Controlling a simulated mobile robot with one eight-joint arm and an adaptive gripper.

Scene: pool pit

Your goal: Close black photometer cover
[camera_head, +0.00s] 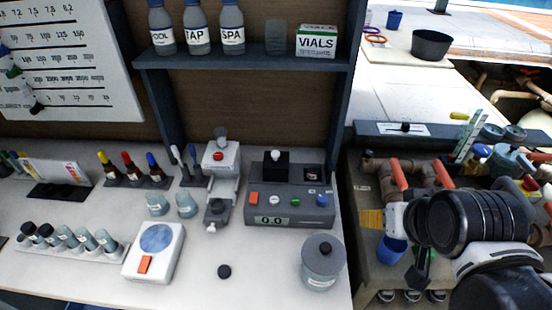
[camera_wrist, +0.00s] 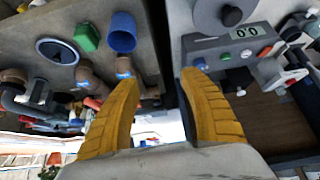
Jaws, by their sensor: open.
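The photometer (camera_head: 258,211) is a grey box with a 0.0 display and coloured buttons, standing on the white bench. A black block with a pale knob (camera_head: 275,163) sits on its top, probably the cover. A small dark recess (camera_head: 312,172) lies to its right; I cannot tell whether the cover is hinged open. In the wrist view the photometer's display panel (camera_wrist: 243,34) shows upside down, beyond the right finger; the cover is not clear there. My gripper (camera_head: 371,218) has yellow fingers, and is open and empty, right of the photometer and apart from it. Its fingers spread in the wrist view (camera_wrist: 160,80).
A grey lidded pot (camera_head: 323,262) stands before the photometer, and a white and grey instrument (camera_head: 220,160) stands left of it. A shelf (camera_head: 240,61) with bottles overhangs behind. Pipes with red handles (camera_head: 398,174) lie near my arm.

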